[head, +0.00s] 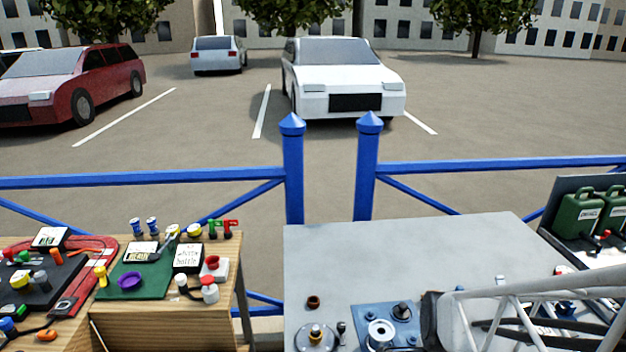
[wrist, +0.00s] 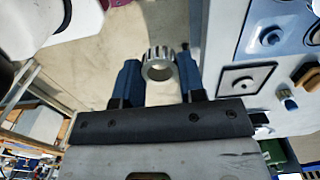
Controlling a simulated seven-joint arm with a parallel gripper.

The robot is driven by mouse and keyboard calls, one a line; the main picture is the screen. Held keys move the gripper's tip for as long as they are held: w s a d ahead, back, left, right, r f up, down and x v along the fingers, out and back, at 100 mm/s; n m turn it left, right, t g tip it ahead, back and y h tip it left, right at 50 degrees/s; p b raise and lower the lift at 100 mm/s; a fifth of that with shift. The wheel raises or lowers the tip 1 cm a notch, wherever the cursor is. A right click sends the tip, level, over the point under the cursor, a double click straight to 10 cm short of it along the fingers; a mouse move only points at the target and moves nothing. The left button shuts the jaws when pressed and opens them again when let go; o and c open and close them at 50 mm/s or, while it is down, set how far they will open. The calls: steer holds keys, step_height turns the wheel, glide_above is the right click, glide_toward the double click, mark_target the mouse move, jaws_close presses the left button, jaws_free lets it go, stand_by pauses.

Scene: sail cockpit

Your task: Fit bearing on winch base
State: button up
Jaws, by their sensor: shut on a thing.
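In the wrist view, my gripper (wrist: 158,75) has its two blue fingers shut on a grey toothed ring, which looks like the bearing (wrist: 159,72). The ring's open hole shows between the fingertips, and it is clear of any post. In the head view, a round grey metal base with a central post (head: 316,338), possibly the winch base, sits at the front left of the grey table; its lower edge is cut off. My arm enters from the lower right, but the gripper's fingertips and the bearing cannot be made out there.
A blue plate (head: 366,318) with a pale round fitting and a dark knob lies right of the round base. A brown ring (head: 313,301) stands behind it. The back of the grey table (head: 410,253) is clear. A wooden bench (head: 190,318) with small parts stands left; green canisters (head: 577,217) stand right.

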steer(key=shift+r, duration=1.1)
steer(key=shift+w, duration=0.1)
steer(key=n, duration=1)
glide_above(316, 326)
steer(key=shift+r, duration=0.3)
steer(key=shift+f, duration=0.1)
steer(key=shift+f, duration=1.35)
